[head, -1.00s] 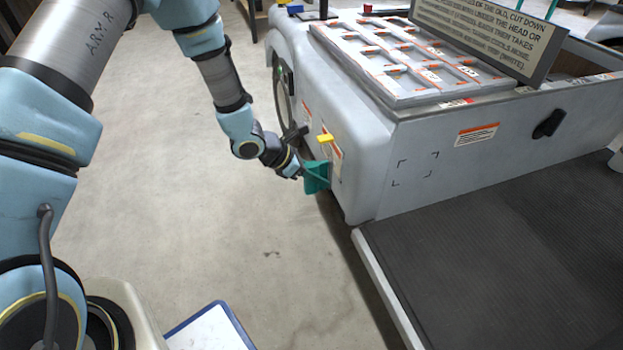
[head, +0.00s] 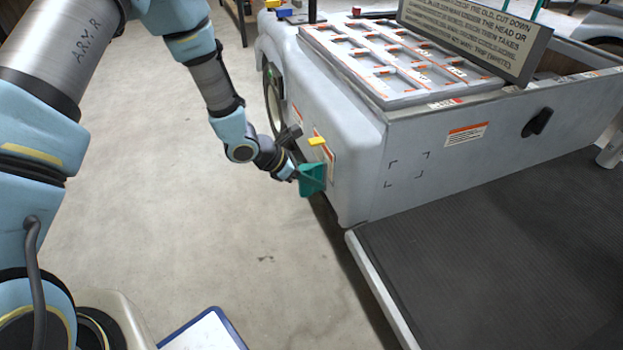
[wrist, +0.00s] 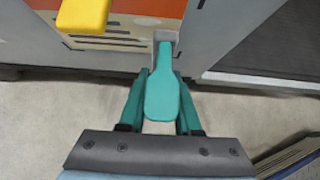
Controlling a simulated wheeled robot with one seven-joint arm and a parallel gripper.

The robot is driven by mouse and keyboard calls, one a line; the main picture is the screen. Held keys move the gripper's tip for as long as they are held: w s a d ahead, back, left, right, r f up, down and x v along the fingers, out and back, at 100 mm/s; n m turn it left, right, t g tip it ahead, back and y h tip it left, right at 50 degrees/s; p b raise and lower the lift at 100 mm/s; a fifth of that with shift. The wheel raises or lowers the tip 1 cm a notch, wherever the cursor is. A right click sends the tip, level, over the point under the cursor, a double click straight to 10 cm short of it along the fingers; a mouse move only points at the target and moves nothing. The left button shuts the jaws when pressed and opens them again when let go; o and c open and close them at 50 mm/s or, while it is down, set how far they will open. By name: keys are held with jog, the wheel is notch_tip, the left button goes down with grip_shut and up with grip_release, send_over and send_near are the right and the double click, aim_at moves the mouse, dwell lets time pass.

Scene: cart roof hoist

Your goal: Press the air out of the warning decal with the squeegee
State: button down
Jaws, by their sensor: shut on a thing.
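The warning decal (head: 329,160), with an orange header, is on the grey side panel of the cart; it also shows at the top of the wrist view (wrist: 115,28). My gripper (head: 296,176) is low beside this panel, its teal fingers shut on the squeegee. The squeegee (wrist: 162,95) has a teal paddle-shaped handle, and its narrow end points at the panel, meeting a grey piece near the decal's right edge. I cannot tell whether it touches the decal. A yellow block (wrist: 83,14) stands out in front of the decal and covers part of it; it shows in the head view (head: 317,141).
The cart body (head: 345,120) carries a slotted white tray (head: 395,62) and a grey sign (head: 470,35). Black corner marks (head: 408,168) and another orange-headed label (head: 467,133) are on its other side. A dark ribbed deck (head: 500,220) lies right. The floor (head: 150,190) left is clear.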

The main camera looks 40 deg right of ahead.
jog(key=shift+s+d, duration=0.15)
jog(key=shift+d, duration=0.3)
jog(key=shift+w+d+p, duration=0.25)
jog(key=shift+w+p, duration=0.05)
jog(key=shift+w, duration=0.55)
jog(key=shift+w+d+p, duration=0.25)
jog(key=shift+w, duration=0.55)
jog(key=shift+w+d+p, duration=0.45)
jog(key=shift+w+p, duration=0.1)
jog(key=shift+w, duration=0.5)
jog(key=shift+w+d+p, duration=0.45)
jog(key=shift+w+p, duration=0.05)
jog(key=shift+w, duration=0.6)
jog(key=shift+w+d+p, duration=0.45)
jog(key=shift+w+p, duration=0.1)
jog(key=shift+w, duration=0.5)
jog(key=shift+s, duration=0.1)
